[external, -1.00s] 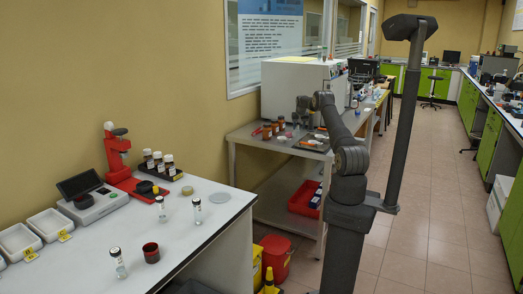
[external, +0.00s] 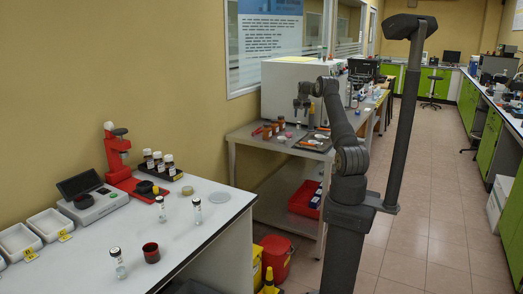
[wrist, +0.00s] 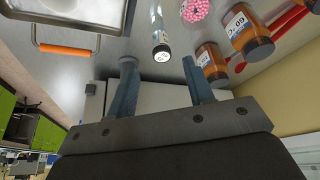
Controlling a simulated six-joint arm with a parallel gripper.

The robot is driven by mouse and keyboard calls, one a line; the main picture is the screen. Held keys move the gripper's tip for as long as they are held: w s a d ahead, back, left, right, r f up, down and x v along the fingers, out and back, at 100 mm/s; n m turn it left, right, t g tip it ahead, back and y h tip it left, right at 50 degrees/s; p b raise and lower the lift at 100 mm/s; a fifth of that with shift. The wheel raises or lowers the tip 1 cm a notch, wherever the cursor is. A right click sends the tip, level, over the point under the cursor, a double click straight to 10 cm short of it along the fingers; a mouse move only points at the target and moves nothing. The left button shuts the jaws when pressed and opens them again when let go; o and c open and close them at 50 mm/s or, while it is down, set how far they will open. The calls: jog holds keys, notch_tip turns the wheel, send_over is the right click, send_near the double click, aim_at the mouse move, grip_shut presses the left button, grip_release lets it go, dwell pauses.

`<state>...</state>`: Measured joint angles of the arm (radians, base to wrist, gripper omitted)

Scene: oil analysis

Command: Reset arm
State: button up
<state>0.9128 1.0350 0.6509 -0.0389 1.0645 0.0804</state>
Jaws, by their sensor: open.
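My gripper (external: 302,105) is in the external view above the far metal table (external: 246,136), in front of the white cabinet. In the wrist view my gripper (wrist: 160,82) shows two fingers spread well apart with nothing between them. A clear vial with a dark cap (wrist: 161,50) stands just beyond the fingertips, apart from them. In the external view it is too small to make out clearly under the gripper.
Amber labelled bottles (wrist: 248,32) and a dish of pink beads (wrist: 195,10) are close to the gripper. The white cabinet (external: 290,88) stands behind. The near white table (external: 190,235) holds vials and instruments.

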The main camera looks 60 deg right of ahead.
aim_at(299, 123)
jog(key=x, duration=1.2)
jog(key=shift+s, duration=0.1)
jog(key=shift+r, duration=1.5)
